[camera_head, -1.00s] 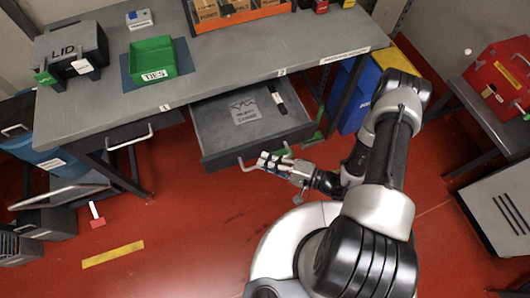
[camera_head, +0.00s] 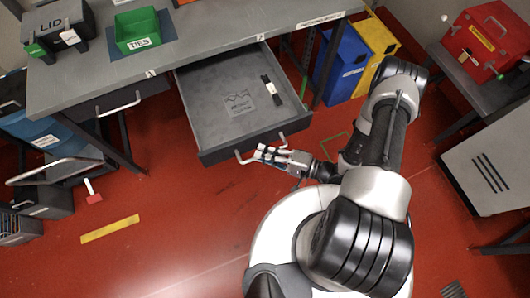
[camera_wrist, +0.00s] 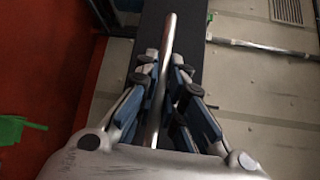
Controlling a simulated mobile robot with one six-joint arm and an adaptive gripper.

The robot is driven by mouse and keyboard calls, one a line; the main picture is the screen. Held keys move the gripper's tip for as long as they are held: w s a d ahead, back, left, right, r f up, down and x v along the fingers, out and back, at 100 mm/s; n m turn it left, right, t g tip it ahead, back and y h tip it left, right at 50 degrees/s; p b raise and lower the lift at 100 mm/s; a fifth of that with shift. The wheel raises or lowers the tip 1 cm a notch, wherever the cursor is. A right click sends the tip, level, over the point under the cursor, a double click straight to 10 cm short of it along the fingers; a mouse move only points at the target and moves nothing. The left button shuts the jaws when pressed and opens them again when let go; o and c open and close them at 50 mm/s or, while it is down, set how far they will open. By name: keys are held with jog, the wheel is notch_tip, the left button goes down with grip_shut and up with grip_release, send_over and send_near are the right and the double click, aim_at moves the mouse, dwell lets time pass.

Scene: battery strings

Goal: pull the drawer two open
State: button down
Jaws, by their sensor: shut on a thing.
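Drawer two (camera_head: 215,118) is pulled well out from under the grey workbench in the head view. Its floor carries a printed mark, and a black object with a light band (camera_head: 271,90) lies inside on the right. The drawer's front handle (camera_head: 243,157) is a light metal bar; in the wrist view the bar (camera_wrist: 166,50) runs between the fingers. My gripper (camera_head: 264,153) is shut on this handle at the drawer front. In the wrist view the fingers (camera_wrist: 164,85) lie on both sides of the bar. The other drawer (camera_head: 120,100), to the left, looks shut.
The bench (camera_head: 100,72) bears a green bin (camera_head: 138,30) and a LID case. Blue (camera_head: 341,65) and yellow (camera_head: 378,38) bins stand right of the drawer. A red case (camera_head: 487,40) sits on a stand at right.

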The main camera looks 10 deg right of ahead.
jog(key=c, duration=1.7)
grip_release()
